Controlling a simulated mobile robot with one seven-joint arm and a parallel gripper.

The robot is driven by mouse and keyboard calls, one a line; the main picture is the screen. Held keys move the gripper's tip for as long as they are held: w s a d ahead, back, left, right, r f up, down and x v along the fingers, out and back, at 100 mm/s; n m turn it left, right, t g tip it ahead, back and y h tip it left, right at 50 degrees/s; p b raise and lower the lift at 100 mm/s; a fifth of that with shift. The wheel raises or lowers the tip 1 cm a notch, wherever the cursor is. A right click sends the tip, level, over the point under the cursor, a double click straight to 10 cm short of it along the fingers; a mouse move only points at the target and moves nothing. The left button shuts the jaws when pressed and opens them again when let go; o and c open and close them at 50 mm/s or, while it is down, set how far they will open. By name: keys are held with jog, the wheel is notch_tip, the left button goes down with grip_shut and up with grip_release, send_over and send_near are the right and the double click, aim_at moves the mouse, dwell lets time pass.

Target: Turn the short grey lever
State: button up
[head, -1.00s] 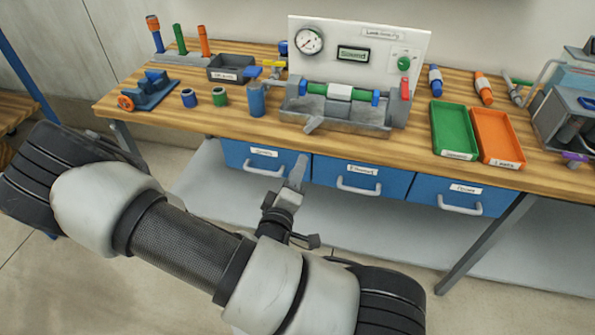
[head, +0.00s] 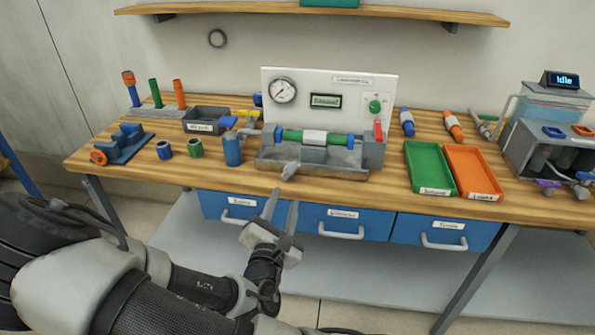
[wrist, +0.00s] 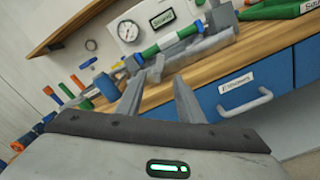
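A short grey lever (head: 289,171) sticks out at the front left of the grey test rig tray (head: 340,172), over the bench's front edge. In the wrist view the lever (wrist: 157,69) shows just beyond the fingertips. My gripper (head: 281,196) is in front of the bench, a little below and short of the lever. Its two fingers are spread with nothing between them, and they point at the rig. In the wrist view the gripper (wrist: 158,80) also shows open, apart from the lever.
A blue cylinder (head: 233,150) stands left of the rig. A red lever (head: 379,131) is at the rig's right end. Green (head: 410,182) and orange (head: 461,190) trays lie to the right. Blue drawers with handles (head: 341,233) hang below the bench top, close to my gripper.

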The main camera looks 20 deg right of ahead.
aim_at(295, 168)
jog(key=x, duration=1.5)
jog(key=shift+d+b, duration=0.1)
jog(key=shift+b, duration=0.3)
jog(key=shift+c, duration=0.4)
grip_shut()
jog(key=shift+f, duration=0.1)
jog(key=m+b, duration=0.1)
jog(key=m, duration=0.1)
jog(key=f+m, duration=0.1)
jog(key=m, duration=0.1)
jog(key=d+m+b, duration=0.1)
jog(key=m, duration=0.1)
jog(key=shift+s+f+b, duration=0.25)
jog(key=shift+s+b, duration=0.1)
jog(key=shift+f+m+b, duration=0.3)
jog(key=shift+m+b, duration=0.25)
jog(key=shift+m, duration=0.6)
jog(key=shift+f+m+b, duration=0.3)
jog(key=shift+m+b, duration=0.2)
jog(key=shift+m, duration=0.65)
